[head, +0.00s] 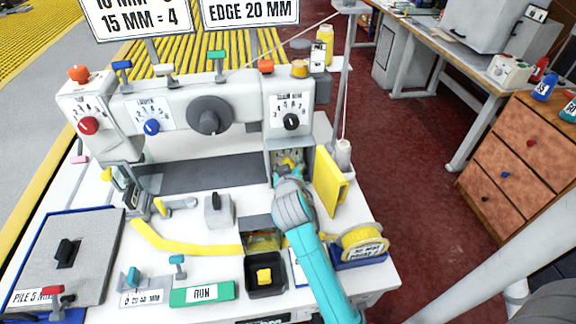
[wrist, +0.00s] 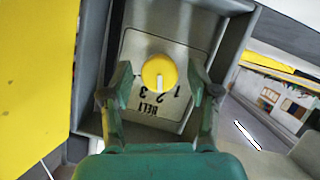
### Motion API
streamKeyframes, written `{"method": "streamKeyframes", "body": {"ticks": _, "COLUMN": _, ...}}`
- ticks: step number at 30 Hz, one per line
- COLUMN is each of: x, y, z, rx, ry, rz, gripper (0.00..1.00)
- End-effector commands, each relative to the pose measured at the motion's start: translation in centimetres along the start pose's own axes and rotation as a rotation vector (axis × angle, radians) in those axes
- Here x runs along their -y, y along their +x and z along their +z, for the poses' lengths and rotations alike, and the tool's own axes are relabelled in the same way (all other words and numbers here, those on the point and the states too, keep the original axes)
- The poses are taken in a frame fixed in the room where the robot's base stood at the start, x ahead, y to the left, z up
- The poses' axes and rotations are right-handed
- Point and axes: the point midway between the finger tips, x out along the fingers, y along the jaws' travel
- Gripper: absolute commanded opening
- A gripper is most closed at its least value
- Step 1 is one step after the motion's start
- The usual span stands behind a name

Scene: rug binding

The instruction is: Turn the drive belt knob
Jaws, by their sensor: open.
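The drive belt knob is a round yellow knob with a pale pointer line (wrist: 159,66) in the wrist view. It sits on a grey plate (wrist: 135,45) marked BELT with 1, 2 and 3, inside a recess; the plate's text appears upside down. The pointer line points down towards the numbers, around 2. My gripper (wrist: 161,86) is open, with one finger on each side of the knob and gaps visible between. In the head view my gripper (head: 288,172) reaches into the recess at the right end of the machine and hides most of the knob.
An open yellow door (head: 329,181) stands right of the recess in the head view. A dial (head: 291,121) sits above it. A thread cone (head: 342,152), a yellow tape roll (head: 364,243) and a black tray (head: 266,289) are near my arm.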

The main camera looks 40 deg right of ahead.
Motion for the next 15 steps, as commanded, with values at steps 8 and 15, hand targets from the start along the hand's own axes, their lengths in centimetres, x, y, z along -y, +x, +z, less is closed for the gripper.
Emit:
{"method": "streamKeyframes", "body": {"ticks": 8, "x": 0.02, "y": 0.48, "z": 0.06, "rx": 0.001, "ry": 0.000, "rz": 0.000, "gripper": 0.61}}
{"method": "streamKeyframes", "body": {"ticks": 15, "x": 0.02, "y": 0.45, "z": 0.05, "rx": 0.001, "ry": 0.000, "rz": 0.000, "gripper": 0.23}}
